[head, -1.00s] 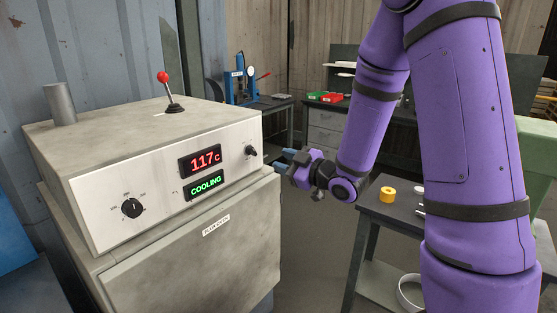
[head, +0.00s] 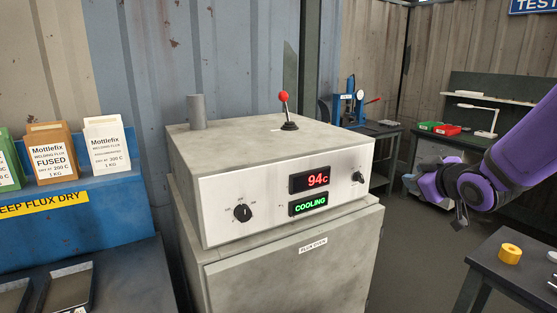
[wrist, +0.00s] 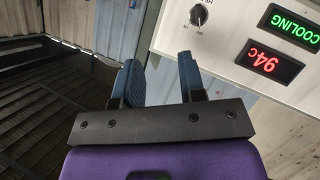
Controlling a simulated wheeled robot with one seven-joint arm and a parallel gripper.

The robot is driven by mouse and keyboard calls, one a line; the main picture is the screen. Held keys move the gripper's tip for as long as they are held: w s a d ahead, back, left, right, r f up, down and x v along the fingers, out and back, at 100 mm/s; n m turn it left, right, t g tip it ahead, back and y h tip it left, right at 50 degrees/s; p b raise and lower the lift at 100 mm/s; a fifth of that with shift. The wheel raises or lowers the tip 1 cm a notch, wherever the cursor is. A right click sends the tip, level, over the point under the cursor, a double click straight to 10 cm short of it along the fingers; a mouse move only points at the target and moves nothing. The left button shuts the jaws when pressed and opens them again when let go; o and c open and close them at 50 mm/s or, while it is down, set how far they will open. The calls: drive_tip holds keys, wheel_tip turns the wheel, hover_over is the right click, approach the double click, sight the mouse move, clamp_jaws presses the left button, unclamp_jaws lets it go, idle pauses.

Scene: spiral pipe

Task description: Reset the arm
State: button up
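My purple arm (head: 520,150) reaches in from the right edge of the head view, with its wrist to the right of the flux oven (head: 270,150). In the wrist view my gripper (wrist: 160,62) has its two blue fingers apart, with nothing between them. The fingers are hard to make out in the head view. The oven's control panel also shows at the upper right of the wrist view (wrist: 225,58), apart from the fingers. The oven display (head: 310,180) reads 94c and COOLING, and its door (head: 290,270) looks shut.
A red-knobbed lever (head: 284,100) stands on the oven top. Flux boxes (head: 52,150) sit on a blue shelf at left, above dark trays (head: 68,288). A small table (head: 530,268) with a yellow ring (head: 510,253) stands at lower right. Floor shows between oven and table.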

drive_tip(key=s+r+m+g, duration=0.2)
drive_tip(key=s+g, duration=0.1)
drive_tip(key=s, duration=0.6)
drive_tip(key=s+a+r+m+g+h, duration=0.1)
drive_tip(key=s+r+m+g, duration=0.1)
drive_tip(key=s, duration=0.7)
drive_tip(key=s+a+r+m+g+h, duration=0.1)
drive_tip(key=s+r+m+g, duration=0.1)
drive_tip(key=s, duration=0.7)
drive_tip(key=shift+s+m+g, duration=0.35)
drive_tip(key=shift+m+g, duration=0.45)
